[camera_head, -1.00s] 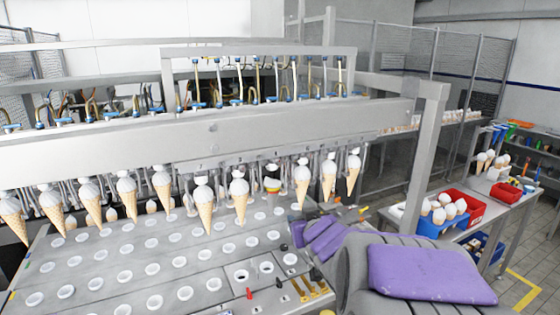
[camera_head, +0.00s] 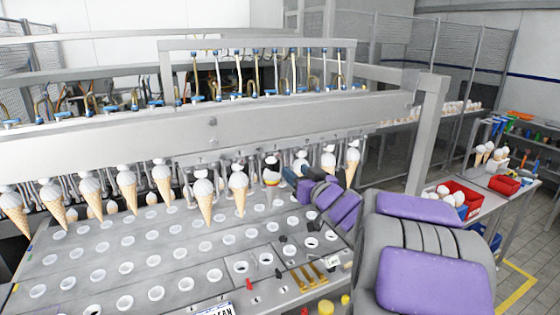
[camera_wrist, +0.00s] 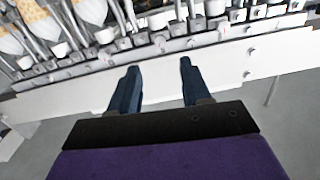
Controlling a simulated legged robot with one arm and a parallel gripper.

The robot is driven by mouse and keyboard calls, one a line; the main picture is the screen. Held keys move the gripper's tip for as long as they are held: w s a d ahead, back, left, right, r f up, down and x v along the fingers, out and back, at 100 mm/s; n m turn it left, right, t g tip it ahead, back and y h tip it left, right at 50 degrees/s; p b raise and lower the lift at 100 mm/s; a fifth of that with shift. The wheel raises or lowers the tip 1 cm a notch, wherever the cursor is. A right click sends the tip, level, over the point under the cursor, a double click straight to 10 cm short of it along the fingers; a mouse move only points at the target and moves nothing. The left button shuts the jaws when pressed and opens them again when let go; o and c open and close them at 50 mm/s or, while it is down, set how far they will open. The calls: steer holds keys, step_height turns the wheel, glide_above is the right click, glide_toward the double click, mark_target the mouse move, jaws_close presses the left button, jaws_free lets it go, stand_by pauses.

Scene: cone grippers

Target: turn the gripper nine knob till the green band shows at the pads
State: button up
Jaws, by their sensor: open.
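A row of cone grippers hangs under the long grey beam (camera_head: 200,135), most holding a white-topped cone such as the near one (camera_head: 238,190). One position holds no cone and shows a small banded part (camera_head: 271,172) with reddish and yellow colour. I take it for gripper nine, but no number is readable. My gripper (camera_head: 297,180) is open and empty, just right of that part. In the wrist view, my two dark blue fingers (camera_wrist: 160,68) stand apart below a rail of white and metal fittings (camera_wrist: 165,42). I cannot tell which fitting is the nine knob.
A plate with rows of round holes (camera_head: 120,265) lies below the cones. A brass-coloured set of bars (camera_head: 308,275) and yellow knobs (camera_head: 326,307) are at its right front. A side table with a red bin (camera_head: 462,195) stands right, beyond a grey post (camera_head: 425,140).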

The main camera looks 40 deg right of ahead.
mark_target(278, 157)
steer(key=b+x, duration=0.1)
steer(key=x, duration=1)
steer(key=shift+f, duration=0.1)
steer(key=shift+s, duration=0.1)
steer(key=shift+c, duration=0.4)
jaws_close()
